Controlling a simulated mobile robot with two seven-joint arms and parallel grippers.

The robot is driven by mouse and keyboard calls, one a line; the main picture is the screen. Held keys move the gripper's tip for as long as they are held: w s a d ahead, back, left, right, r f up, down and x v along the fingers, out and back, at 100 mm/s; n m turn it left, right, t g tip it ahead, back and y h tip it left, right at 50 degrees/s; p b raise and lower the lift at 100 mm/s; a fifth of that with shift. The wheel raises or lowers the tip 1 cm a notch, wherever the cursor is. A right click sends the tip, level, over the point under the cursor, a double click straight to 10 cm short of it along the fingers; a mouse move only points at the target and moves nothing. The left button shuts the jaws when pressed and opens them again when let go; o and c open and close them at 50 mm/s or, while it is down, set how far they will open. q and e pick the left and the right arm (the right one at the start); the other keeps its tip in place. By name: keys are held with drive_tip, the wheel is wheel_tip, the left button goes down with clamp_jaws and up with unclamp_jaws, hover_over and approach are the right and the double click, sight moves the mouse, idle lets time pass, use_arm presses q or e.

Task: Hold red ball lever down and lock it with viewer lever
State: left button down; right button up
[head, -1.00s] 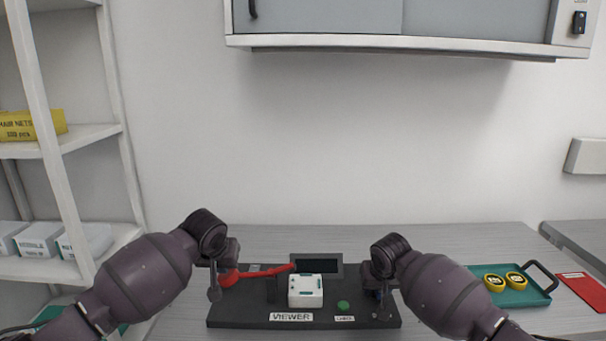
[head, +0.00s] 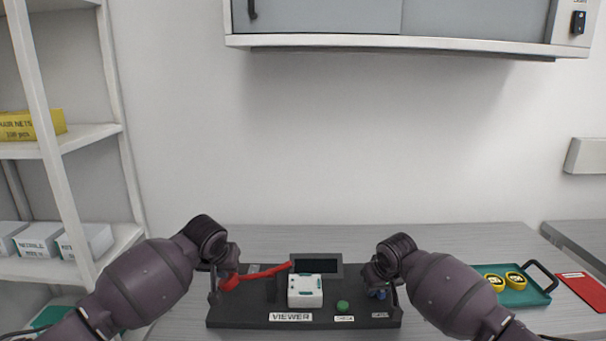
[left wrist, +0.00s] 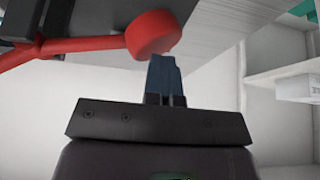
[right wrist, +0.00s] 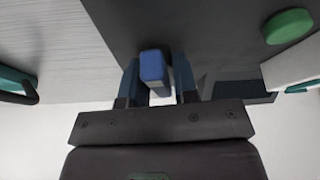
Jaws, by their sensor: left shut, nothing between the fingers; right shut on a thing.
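The red ball lever (head: 262,273) runs across the left half of the black viewer base (head: 240,318), with its red knob at the left end. In the left wrist view the red knob (left wrist: 151,34) is just beyond my left gripper (left wrist: 164,62), whose fingers are shut with nothing between them and appear to be at or against the knob. My right gripper (right wrist: 158,68) is shut on the blue-topped viewer lever (right wrist: 153,66) at the right of the base; in the head view this lever (head: 380,293) is partly hidden by my right gripper (head: 376,288).
A white block (head: 305,291), a dark screen (head: 317,265) and a green button (head: 343,306) are on the base between my grippers. A green tray (head: 520,296) with yellow round items stands at the right, beside a red card (head: 583,290). A shelf (head: 90,137) stands at the left.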

use_arm(q)
drive_tip(key=shift+d, duration=0.15)
use_arm(e)
drive_tip(key=shift+a+n+y, duration=0.1)
drive_tip(key=shift+n+y, duration=0.4)
drive_tip(key=shift+n, duration=0.7)
drive_tip(key=shift+n+g+y, duration=0.35)
drive_tip(key=shift+n, duration=0.85)
drive_tip(key=shift+n+g+y, duration=0.35)
drive_tip(key=shift+n, duration=0.85)
